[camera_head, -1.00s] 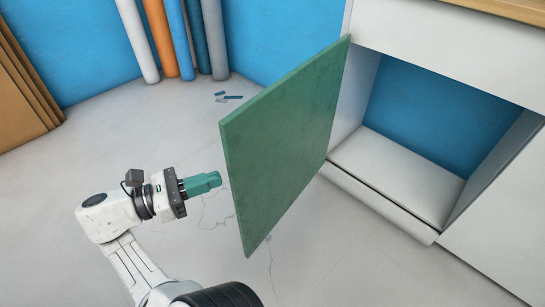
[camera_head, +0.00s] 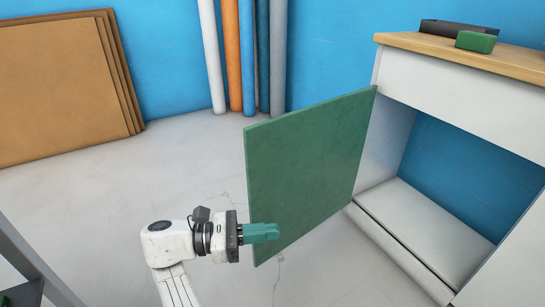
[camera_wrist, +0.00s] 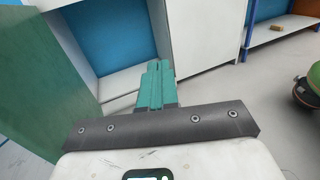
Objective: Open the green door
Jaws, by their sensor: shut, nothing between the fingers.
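The green door (camera_head: 308,165) stands swung wide out from the left side of the white cabinet's opening. In the wrist view the green door (camera_wrist: 45,75) fills the left side. My gripper (camera_head: 272,232) is shut and empty, with teal fingers, in front of the door's lower left part in the head view. Whether it touches the door I cannot tell. In the wrist view my gripper (camera_wrist: 157,75) points toward the cabinet. The cabinet compartment (camera_head: 450,180) shows open, with a blue back and a pale floor, and looks empty.
A wooden worktop (camera_head: 465,57) carries a green block (camera_head: 476,41) and a dark object (camera_head: 450,28). Brown panels (camera_head: 65,85) lean at the left wall near upright rolls (camera_head: 235,55). A grey frame (camera_head: 40,260) stands lower left. Floor between is clear.

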